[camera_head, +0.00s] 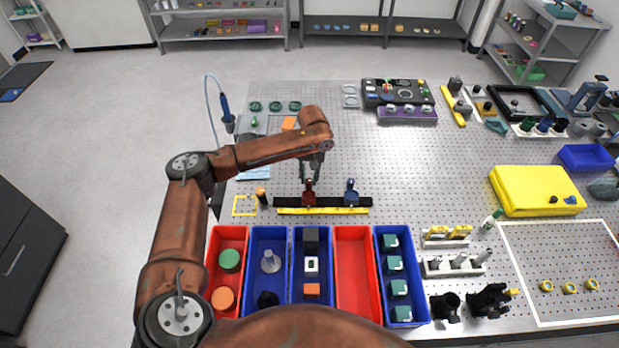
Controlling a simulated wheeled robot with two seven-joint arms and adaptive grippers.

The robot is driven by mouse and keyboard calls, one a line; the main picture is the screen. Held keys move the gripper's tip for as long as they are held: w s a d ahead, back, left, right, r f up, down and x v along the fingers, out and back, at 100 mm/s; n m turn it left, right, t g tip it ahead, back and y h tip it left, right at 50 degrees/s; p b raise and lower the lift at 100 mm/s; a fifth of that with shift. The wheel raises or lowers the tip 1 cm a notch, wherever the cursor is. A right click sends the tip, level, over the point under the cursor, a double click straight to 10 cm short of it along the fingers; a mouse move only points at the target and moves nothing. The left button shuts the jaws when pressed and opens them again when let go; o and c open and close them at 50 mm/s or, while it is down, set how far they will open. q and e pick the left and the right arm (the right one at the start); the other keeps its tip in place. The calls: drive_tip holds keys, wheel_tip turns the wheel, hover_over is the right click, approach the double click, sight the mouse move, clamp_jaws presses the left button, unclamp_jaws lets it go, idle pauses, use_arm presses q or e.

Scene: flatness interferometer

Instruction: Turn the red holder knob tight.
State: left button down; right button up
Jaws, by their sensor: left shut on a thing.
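The red holder (309,198) stands on a black rail (332,202) near the middle of the table. My left gripper (309,182) reaches down over it from above and is shut on its top, where the red knob appears to be. The gripper fingers hide most of the knob, so its turn position cannot be seen. A blue holder (351,192) stands on the same rail to the right, apart from the gripper. My right gripper does not show.
A yellow scale strip (324,211) runs along the rail's front. Red and blue bins (354,232) stand in front of it. A small black-and-orange cylinder (262,197) stands left of the rail.

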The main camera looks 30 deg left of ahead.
use_arm(q)
drive_tip(key=shift+r+m+p, duration=0.2)
drive_tip(key=shift+m+p, duration=0.3)
drive_tip(key=shift+p, duration=0.4)
drive_tip(key=m+p, duration=0.6)
drive_tip(key=p, duration=0.2)
drive_tip(key=shift+m+p, duration=0.3)
drive_tip(key=m+p, duration=0.2)
drive_tip(key=shift+m, duration=0.4)
drive_tip(key=m+p, duration=0.1)
drive_tip(key=m, duration=0.1)
drive_tip(key=shift+m+t+p, duration=0.3)
drive_tip(key=shift+m+p, duration=0.45)
drive_tip(key=shift+m, duration=0.75)
drive_tip(key=shift+f+m+p, duration=0.1)
drive_tip(key=shift+m+p, duration=0.2)
drive_tip(key=shift+m, duration=0.7)
